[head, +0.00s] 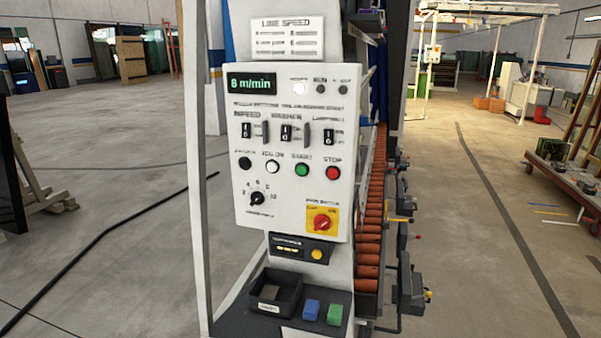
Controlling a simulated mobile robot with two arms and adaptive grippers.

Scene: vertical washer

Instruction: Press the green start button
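The green start button (302,170) is a small round button on the white control panel (285,222), in a row under the label START. The red stop button (333,173) sits just to its right, and a white button (272,166) and a black button (245,163) sit to its left. The display (251,83) above reads 8 m/min. The start button is unobstructed. Neither of my grippers shows in the head view.
A yellow plate with a red rotary switch (322,221) is at the panel's lower right. Below it a shelf holds a dark tray (274,291), a blue block (311,309) and a green block (335,314). Orange rollers (369,240) run behind. A black cable (95,245) crosses the floor.

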